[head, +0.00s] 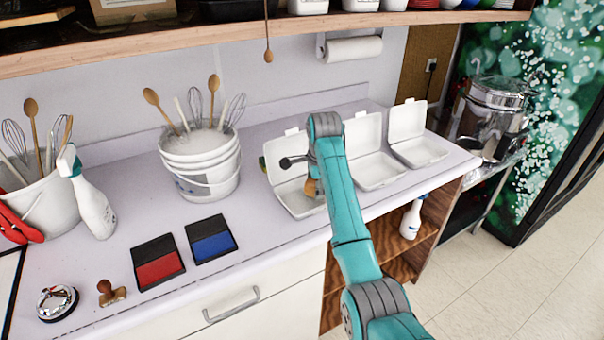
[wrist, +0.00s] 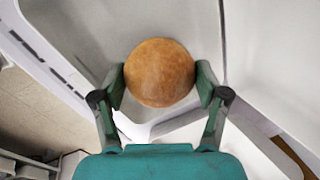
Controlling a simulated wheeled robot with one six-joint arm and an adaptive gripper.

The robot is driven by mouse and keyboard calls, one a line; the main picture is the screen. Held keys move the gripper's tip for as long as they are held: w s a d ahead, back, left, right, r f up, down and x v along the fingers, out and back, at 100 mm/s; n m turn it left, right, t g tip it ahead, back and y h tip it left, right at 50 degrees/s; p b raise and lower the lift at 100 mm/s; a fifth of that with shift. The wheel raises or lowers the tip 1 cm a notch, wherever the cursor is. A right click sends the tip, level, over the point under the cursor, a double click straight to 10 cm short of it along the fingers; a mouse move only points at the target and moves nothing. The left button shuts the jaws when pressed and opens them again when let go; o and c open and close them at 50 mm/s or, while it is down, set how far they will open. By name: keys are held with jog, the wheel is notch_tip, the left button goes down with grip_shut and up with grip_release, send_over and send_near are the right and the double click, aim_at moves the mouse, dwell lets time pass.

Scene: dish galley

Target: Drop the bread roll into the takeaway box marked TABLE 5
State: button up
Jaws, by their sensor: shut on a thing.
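Three open white takeaway boxes stand in a row on the counter: a left box (head: 294,199), a middle box (head: 380,173) and a right box (head: 421,153). I cannot read any TABLE 5 marking on them. My gripper (wrist: 160,84) is shut on the round brown bread roll (wrist: 160,68), one finger on each side. In the head view the roll (head: 310,188) shows just left of my arm, over or in the left box. My arm hides part of that box and most of the gripper. I cannot tell whether the roll touches the box.
A white bucket of whisks and spoons (head: 203,172) stands left of the boxes. Red (head: 158,268) and blue (head: 212,243) ink pads lie nearer the front. A shelf (head: 180,40) overhangs the counter. The counter's front edge runs close to the boxes.

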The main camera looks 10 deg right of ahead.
jog(key=o, duration=1)
jog(key=shift+v, duration=3.75)
